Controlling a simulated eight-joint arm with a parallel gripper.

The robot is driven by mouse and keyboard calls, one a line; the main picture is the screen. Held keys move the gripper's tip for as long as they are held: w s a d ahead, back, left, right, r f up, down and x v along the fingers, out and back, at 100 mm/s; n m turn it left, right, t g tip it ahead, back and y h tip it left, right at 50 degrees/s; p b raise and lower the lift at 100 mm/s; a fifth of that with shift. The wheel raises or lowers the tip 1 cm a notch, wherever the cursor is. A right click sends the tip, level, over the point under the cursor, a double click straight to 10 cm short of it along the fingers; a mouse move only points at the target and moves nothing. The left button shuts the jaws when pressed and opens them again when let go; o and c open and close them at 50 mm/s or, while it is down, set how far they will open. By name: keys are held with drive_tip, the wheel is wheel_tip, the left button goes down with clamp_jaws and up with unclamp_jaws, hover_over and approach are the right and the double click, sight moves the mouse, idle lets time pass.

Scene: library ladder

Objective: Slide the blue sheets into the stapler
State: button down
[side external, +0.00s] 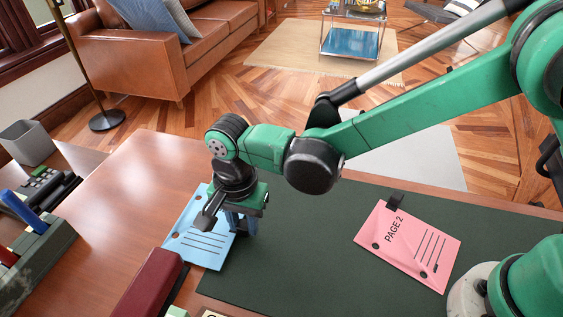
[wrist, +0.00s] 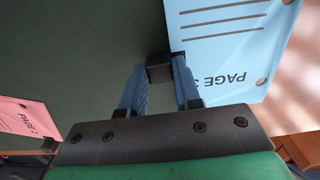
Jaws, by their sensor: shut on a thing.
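The blue sheets (side external: 203,232) lie partly past the left edge of the dark green mat, over the wood; I cannot tell whether they touch the desk. They show printed lines, holes and "PAGE 3" in the wrist view (wrist: 225,45). A black block (wrist: 159,68) sits at their edge. My gripper (wrist: 160,78), with blue fingers, is shut on this block; it also shows in the side view (side external: 240,222), pointing down by the sheets' right edge. A dark red, long object (side external: 150,285), possibly the stapler, stands just below and left of the sheets, partly cut off.
A pink sheet (side external: 410,245) marked "PAGE 2", with a black block (side external: 396,199), lies on the green mat (side external: 310,240) to the right. A grey-green holder (side external: 35,262) with blue and red items stands at the far left. The mat between is clear.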

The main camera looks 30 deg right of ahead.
sight(235, 260)
drive_tip(key=shift+s+a, duration=1.65)
drive_tip(key=shift+s, duration=0.05)
drive_tip(key=c, duration=0.5)
unclamp_jaws()
drive_tip(key=shift+c, duration=0.2)
drive_tip(key=shift+r, duration=0.1)
wheel_tip(235, 260, up, 7)
